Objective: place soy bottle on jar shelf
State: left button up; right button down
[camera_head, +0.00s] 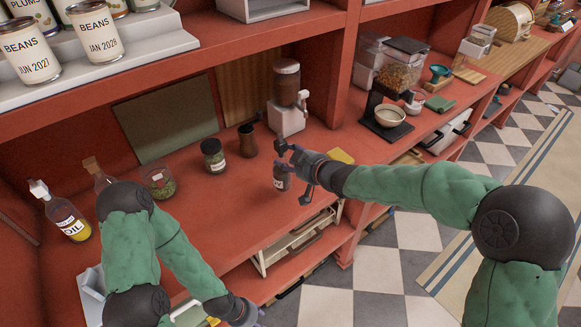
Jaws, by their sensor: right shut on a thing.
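My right gripper (284,158) is shut on a small dark bottle with a pale label, which I take as the soy bottle (281,184). The bottle is roughly upright at the front of the red shelf (225,200); I cannot tell whether it touches the surface. Farther back on this shelf stand a jar of green contents (161,183), a dark lidded jar (214,156) and a brown pepper mill (248,141). My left gripper (250,316) is low at the bottom edge, its fingers mostly cut off.
An oil bottle (68,218) and a corked bottle (97,175) stand at the left. A dispenser (286,95) stands behind the held bottle. A cereal dispenser (396,75) is at the right. Bare surface lies between the jars and front edge.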

aim_at(289, 165)
jog(key=shift+w+d+f, duration=0.1)
jog(key=shift+w+f, duration=0.05)
jog(key=shift+w+d+f+b, duration=0.1)
jog(key=shift+w+f+b, duration=0.1)
jog(key=shift+f+b, duration=1.1)
jog(key=shift+f+p, duration=0.4)
jog(key=shift+f, duration=0.15)
jog(key=c, duration=0.6)
grip_release()
jog(key=shift+f, duration=0.1)
